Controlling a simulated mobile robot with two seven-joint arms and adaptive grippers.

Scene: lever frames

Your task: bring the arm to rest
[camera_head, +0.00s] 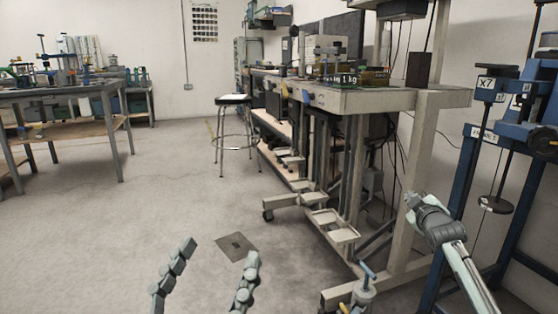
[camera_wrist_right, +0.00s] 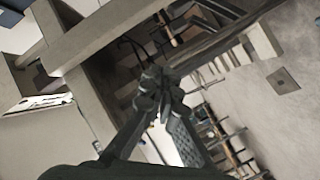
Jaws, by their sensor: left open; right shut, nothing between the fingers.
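My left gripper (camera_head: 221,251) shows at the bottom of the head view, its two fingers spread wide with only floor between them. My right arm comes in at the lower right of the head view, and its gripper (camera_head: 413,201) is in front of a pale bench post. In the right wrist view the two fingers of the right gripper (camera_wrist_right: 156,82) meet at the tips, with nothing seen between them. I cannot tell from these views how close the right gripper is to the post.
A blue frame (camera_head: 479,130) marked X7 with a hanging round weight (camera_head: 496,205) stands right of my right arm. A pale workbench (camera_head: 375,100) with trays below is beyond it. A stool (camera_head: 233,100) and a grey table (camera_head: 60,92) stand farther back. The left-centre floor is clear.

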